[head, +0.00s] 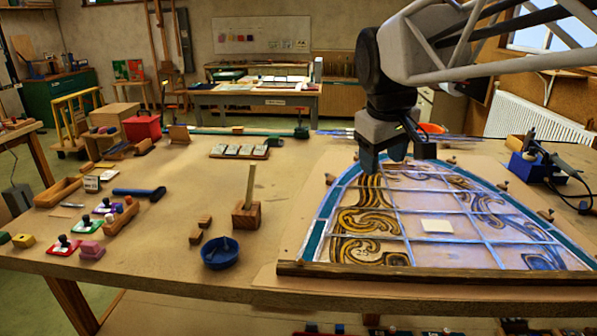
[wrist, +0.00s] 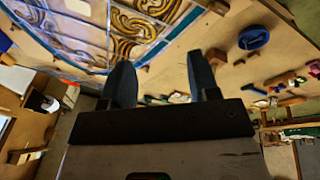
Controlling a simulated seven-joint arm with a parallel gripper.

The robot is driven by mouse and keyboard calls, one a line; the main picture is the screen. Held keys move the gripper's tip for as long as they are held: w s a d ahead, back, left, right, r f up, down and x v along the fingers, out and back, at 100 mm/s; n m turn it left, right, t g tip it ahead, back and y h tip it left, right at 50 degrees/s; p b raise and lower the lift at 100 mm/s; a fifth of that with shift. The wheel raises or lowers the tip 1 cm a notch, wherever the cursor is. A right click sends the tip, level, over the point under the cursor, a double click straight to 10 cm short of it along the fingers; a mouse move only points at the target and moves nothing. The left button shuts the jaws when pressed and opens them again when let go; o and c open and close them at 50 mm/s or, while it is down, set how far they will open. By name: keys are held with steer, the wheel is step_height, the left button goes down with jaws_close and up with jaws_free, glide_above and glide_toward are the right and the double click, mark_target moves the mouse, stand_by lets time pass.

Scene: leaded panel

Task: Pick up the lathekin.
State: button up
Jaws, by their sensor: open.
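A flat pale wooden stick, which looks like the lathekin (head: 251,187), stands upright in a small wooden block (head: 246,216) left of the panel. My gripper (head: 397,153) is above the far left part of the leaded panel (head: 437,250), well to the right of the stick and farther back. Its fingers are apart with nothing between them. In the wrist view the two dark fingers (wrist: 161,80) are spread and empty. I cannot clearly make out the stick in the wrist view.
A wooden strip (head: 430,272) edges the panel's front. A soldering station (head: 545,165) is at right. Stamps and a blue-handled tool (head: 139,192) lie at left.

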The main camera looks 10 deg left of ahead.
steer(key=w+a+n+g, duration=0.1)
steer(key=w+a+n, duration=0.2)
steer(key=w+a, duration=0.65)
steer(key=n+g+h, duration=0.2)
steer(key=n+h, duration=0.2)
steer(key=n, duration=0.4)
glide_above(250, 193)
steer(key=w+a, duration=0.1)
steer(key=a, duration=0.3)
step_height(250, 193, down, 16)
steer(key=shift+w+f, duration=0.15)
steer(key=shift+f, duration=0.2)
steer(key=shift+f, duration=0.1)
steer(key=shift+x, duration=1.2)
steer(key=shift+d+f, duration=0.1)
steer(key=shift+x, duration=2.45)
